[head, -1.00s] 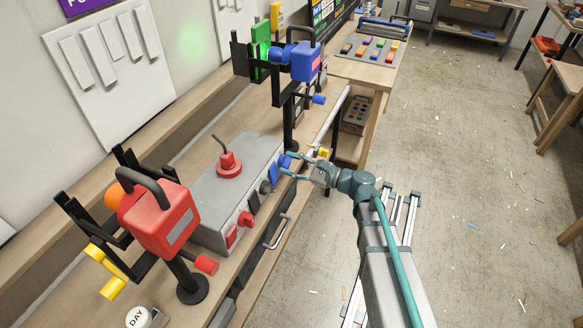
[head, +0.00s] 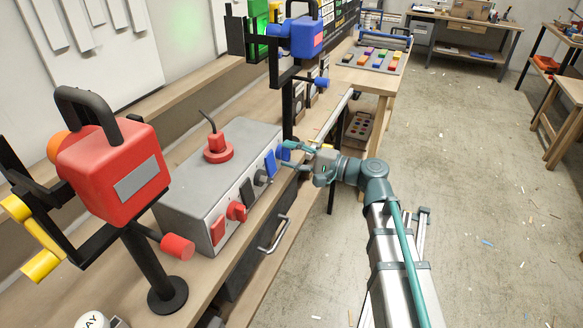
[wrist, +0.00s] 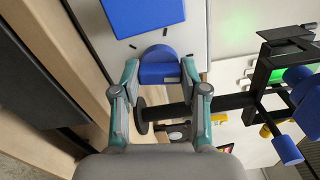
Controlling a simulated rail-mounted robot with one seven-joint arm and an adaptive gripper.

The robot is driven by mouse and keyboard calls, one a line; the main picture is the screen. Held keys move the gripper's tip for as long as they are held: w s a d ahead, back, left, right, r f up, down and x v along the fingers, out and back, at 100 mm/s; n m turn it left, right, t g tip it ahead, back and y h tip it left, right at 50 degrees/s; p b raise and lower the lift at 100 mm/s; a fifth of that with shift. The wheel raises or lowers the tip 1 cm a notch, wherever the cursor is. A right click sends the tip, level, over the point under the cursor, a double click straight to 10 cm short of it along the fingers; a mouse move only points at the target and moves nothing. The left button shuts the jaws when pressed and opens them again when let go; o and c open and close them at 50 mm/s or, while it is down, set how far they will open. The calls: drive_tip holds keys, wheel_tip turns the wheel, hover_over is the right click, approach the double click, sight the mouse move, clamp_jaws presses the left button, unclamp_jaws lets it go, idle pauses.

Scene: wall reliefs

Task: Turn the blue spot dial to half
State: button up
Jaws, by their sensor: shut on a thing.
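The blue spot dial (head: 284,152) is a round blue knob at the right end of the grey control box's (head: 168,208) front. In the wrist view the dial (wrist: 160,70) sits between my fingertips, with small dark tick marks on the panel around it. My gripper (head: 283,156) is shut on the dial, one teal finger at each side. In the wrist view my gripper (wrist: 160,72) covers the dial's edges. A blue switch (head: 270,162) is next to the dial, and it shows as a large blue block (wrist: 143,15) in the wrist view. I cannot tell the dial's exact setting.
A blue spotlight (head: 306,36) on a black stand (wrist: 235,103) is close beside the dial. A red spotlight (head: 112,172) stands at the left. The box also has a red dial (head: 236,211) and a grey dial (head: 262,177).

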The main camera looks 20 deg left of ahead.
drive_tip(key=shift+f+n+b, duration=0.1)
drive_tip(key=shift+n+b, duration=1)
drive_tip(key=shift+b, duration=0.05)
drive_tip(key=o, duration=1.1)
drive_tip(key=shift+o, duration=0.2)
drive_tip(key=shift+d, duration=0.1)
drive_tip(key=s+d, duration=0.1)
drive_tip(key=d, duration=1)
drive_tip(key=shift+s+d, duration=0.2)
drive_tip(key=shift+d, duration=0.15)
